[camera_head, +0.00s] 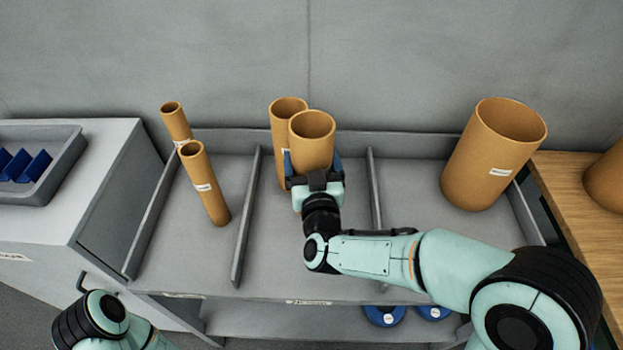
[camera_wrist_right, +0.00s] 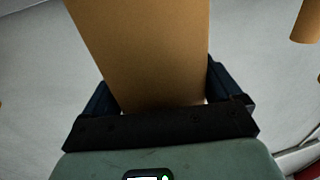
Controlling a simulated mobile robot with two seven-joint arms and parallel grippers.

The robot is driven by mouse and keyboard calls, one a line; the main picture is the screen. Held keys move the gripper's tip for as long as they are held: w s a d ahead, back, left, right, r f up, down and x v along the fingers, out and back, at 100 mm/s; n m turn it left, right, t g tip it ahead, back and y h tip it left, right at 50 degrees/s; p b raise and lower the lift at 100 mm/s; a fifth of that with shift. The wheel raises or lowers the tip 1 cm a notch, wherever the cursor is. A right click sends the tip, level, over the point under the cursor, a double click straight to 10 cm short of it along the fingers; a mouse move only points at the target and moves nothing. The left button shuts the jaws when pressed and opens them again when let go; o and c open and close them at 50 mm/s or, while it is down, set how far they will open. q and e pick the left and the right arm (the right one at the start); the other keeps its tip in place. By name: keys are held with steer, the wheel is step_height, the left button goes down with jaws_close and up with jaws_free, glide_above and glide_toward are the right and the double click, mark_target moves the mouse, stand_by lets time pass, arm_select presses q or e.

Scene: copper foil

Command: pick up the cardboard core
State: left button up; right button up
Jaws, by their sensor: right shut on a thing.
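Several brown cardboard cores stand upright on a grey divided rack. My right gripper (camera_head: 315,172) is shut on the front medium core (camera_head: 312,140) in the middle compartment, with a blue finger on each side. In the right wrist view that core (camera_wrist_right: 150,50) fills the space between the fingers (camera_wrist_right: 158,95). Another medium core (camera_head: 281,120) stands close behind it, partly hidden. Two thin cores, a front one (camera_head: 206,185) and a rear one (camera_head: 174,120), stand in the left compartment. A wide core (camera_head: 490,155) stands in the right compartment. My left gripper is not in view.
Low grey dividers (camera_head: 246,215) separate the rack's compartments (camera_head: 340,270). A grey tray (camera_head: 62,178) with blue pieces sits on the left cabinet. A wooden surface (camera_head: 575,225) at right bears another brown core (camera_head: 608,178). Blue round items (camera_head: 385,315) lie on the lower shelf.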

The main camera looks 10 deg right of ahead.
arm_select(q)
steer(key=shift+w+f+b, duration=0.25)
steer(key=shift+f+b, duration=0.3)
steer(key=shift+b, duration=0.15)
arm_select(e)
steer(key=shift+f, duration=2.3)
steer(key=shift+f, duration=0.15)
steer(key=o, duration=0.9)
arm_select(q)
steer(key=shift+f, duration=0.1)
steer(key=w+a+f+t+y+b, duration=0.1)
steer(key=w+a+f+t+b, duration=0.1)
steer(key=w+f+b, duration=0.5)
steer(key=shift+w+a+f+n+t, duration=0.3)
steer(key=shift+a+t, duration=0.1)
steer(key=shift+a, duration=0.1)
arm_select(e)
steer(key=s+a, duration=0.1)
steer(key=s, duration=1.1)
steer(key=shift+a, duration=0.25)
